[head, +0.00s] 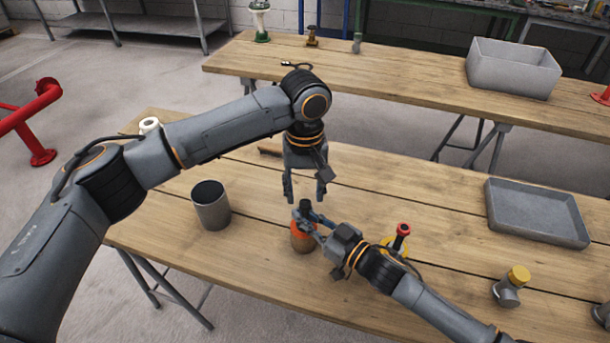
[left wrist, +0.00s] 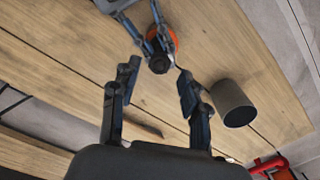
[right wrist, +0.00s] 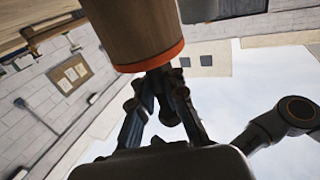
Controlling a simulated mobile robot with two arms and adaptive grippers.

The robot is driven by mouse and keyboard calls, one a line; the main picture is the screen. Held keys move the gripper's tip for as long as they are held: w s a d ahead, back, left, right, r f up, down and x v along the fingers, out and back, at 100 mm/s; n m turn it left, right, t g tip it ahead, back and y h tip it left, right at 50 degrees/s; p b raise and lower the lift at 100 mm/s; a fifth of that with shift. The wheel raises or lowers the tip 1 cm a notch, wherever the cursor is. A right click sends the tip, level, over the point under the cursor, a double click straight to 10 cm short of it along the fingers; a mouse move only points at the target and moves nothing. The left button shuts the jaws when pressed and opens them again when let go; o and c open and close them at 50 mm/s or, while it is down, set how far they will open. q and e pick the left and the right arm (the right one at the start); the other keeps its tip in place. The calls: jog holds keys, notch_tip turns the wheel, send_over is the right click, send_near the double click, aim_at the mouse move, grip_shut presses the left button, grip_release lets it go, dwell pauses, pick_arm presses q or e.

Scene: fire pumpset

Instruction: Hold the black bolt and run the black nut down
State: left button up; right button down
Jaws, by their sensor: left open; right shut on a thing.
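A dark upright piece, taken as the black bolt (head: 305,206), rises above a brown holder with an orange rim (head: 302,240). My right gripper (head: 310,222) is shut on it just above that rim. From above, in the left wrist view, the dark round top (left wrist: 160,65) shows between my left fingers; I cannot tell whether this is the black nut or the bolt's end. My left gripper (head: 305,190) is open, pointing down, above it and apart from it.
A grey metal cup (head: 211,208) stands left of the holder. A red-topped dark piece on a yellow base (head: 402,238) is close behind my right forearm. A yellow-capped fitting (head: 510,286) and an empty grey tray (head: 540,213) are at right. A bin (head: 513,69) sits on the back table.

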pick_arm(q)
jog(key=shift+f, duration=1.25)
grip_shut()
jog(key=m, duration=0.5)
jog(key=shift+m, duration=0.4)
jog(key=m, duration=1.6)
jog(key=shift+m, duration=0.4)
jog(key=shift+o, duration=0.6)
grip_release()
